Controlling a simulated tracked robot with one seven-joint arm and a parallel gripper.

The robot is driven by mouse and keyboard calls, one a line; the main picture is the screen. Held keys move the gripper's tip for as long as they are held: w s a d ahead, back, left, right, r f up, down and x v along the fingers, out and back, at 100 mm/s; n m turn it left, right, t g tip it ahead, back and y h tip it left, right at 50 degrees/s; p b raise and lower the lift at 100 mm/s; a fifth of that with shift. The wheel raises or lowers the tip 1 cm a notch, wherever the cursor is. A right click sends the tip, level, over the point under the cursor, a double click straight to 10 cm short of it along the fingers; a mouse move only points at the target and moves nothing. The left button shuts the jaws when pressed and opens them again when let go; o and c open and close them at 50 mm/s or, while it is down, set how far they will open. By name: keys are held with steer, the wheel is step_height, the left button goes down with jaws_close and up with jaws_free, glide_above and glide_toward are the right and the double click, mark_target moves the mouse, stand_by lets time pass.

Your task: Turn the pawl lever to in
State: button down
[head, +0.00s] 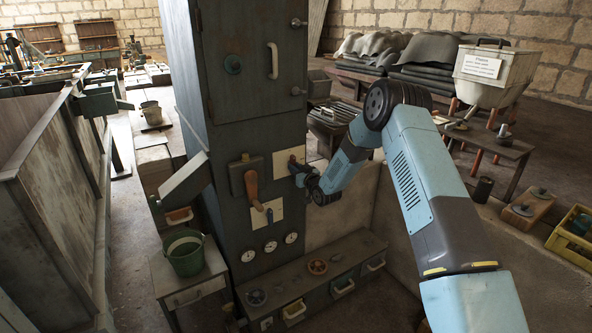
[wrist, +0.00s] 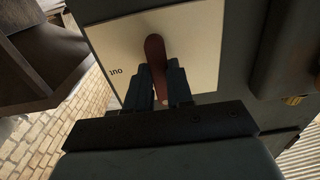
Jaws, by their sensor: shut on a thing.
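The pawl lever (wrist: 155,55) is a reddish-brown handle on a cream plate (wrist: 112,40) on the dark cabinet front. In the wrist view the picture is turned over, and the plate's label "out" reads upside down left of the lever. My gripper (wrist: 159,82) has a finger on each side of the lever and is shut on it. In the head view my gripper (head: 300,170) is at the upper right plate (head: 283,158), and only a bit of the lever (head: 292,160) shows. Any "in" label is hidden.
Left of my gripper on the cabinet (head: 240,115) is a brown handle (head: 254,189) on a dark block. Below are a small lever on a second plate (head: 258,219) and several round gauges (head: 270,246). A drawer bench (head: 345,255) stands beneath.

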steer(key=shift+d+f, duration=0.15)
steer(key=shift+f, duration=0.1)
steer(key=c, duration=1.3)
jaws_free()
steer(key=o, duration=0.3)
steer(key=shift+r, duration=0.15)
steer(key=v, duration=1.3)
steer(key=shift+s+d, duration=0.2)
